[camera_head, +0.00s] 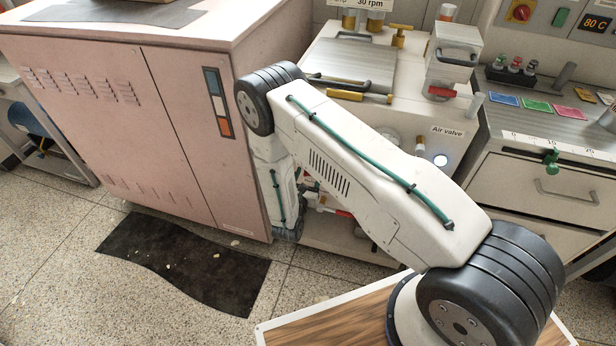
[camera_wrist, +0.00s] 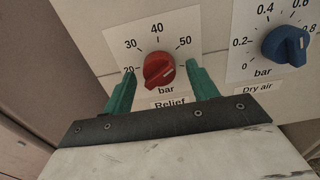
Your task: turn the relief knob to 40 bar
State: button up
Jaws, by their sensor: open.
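In the wrist view, the red relief knob (camera_wrist: 158,71) sits on a white dial label (camera_wrist: 180,24) marked 20, 30, 40 and 50, with "bar" and "Relief" below it. A short pale line shows on the right side of the knob, away from the 40 at the top; its exact reading is hard to tell. My gripper (camera_wrist: 161,78) is open, with one green finger to the left of the knob and the other to the right. Gaps show between the fingers and the knob. In the head view, my arm hides the knob and most of the gripper.
A blue dry-air knob (camera_wrist: 286,46) is right of the relief dial. A pink cabinet (camera_head: 110,110) stands left of my arm. A drawer unit (camera_head: 535,185) stands at right. A dark mat (camera_head: 185,260) lies on the floor, with open floor around it.

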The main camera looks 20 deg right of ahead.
jog(key=c, duration=1)
jog(key=shift+n, duration=0.3)
jog(key=shift+d+n, duration=0.1)
jog(key=shift+n, duration=4.5)
jog(key=o, duration=1)
